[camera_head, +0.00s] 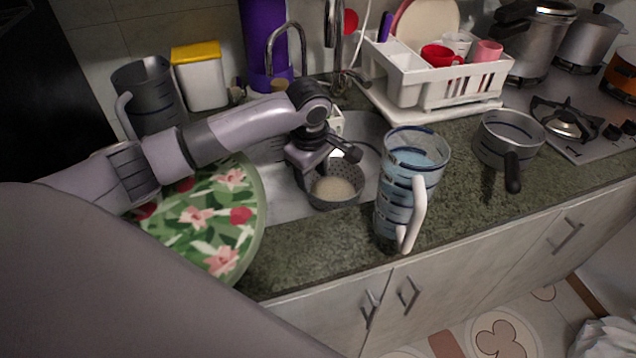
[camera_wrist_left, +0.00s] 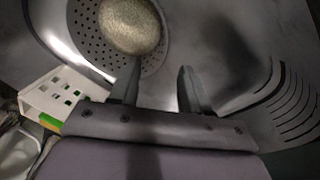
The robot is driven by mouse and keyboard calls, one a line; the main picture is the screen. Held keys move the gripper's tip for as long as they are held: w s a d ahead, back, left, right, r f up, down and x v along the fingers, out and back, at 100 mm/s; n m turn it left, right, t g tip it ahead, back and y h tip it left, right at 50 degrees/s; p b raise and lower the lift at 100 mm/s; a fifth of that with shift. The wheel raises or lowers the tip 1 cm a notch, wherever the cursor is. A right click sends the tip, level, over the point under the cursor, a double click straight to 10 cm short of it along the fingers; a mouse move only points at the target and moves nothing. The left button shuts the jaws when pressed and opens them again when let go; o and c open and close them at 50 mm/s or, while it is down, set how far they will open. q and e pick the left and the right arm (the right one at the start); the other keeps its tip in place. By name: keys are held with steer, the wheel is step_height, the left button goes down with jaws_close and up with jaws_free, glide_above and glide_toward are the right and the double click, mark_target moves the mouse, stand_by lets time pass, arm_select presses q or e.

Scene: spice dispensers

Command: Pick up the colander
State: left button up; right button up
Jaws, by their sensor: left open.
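The colander (camera_head: 345,200) is a grey perforated bowl in the sink, holding a pale beige mass (camera_head: 333,189). My left gripper (camera_head: 322,163) is above its back left side in the head view, pointing down. In the left wrist view the colander (camera_wrist_left: 90,42) is at the upper left. There my left gripper (camera_wrist_left: 159,68) has its fingers apart with nothing held. One finger overlaps the colander's lower right edge, and the other is to the right of it. I cannot tell whether either touches. My right gripper is in neither view.
A blue-striped pitcher (camera_head: 394,190) stands right of the sink, close to the colander. A floral round tray (camera_head: 205,222) is left of it. A saucepan (camera_head: 505,140), a white dish rack (camera_head: 410,90) and a grey jug (camera_head: 150,95) stand around. A white perforated holder (camera_wrist_left: 50,98) is near the gripper.

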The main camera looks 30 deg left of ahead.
mark_target(315, 193)
arm_select(q)
steer(key=f, duration=0.7)
steer(key=shift+w, duration=0.4)
jaws_close()
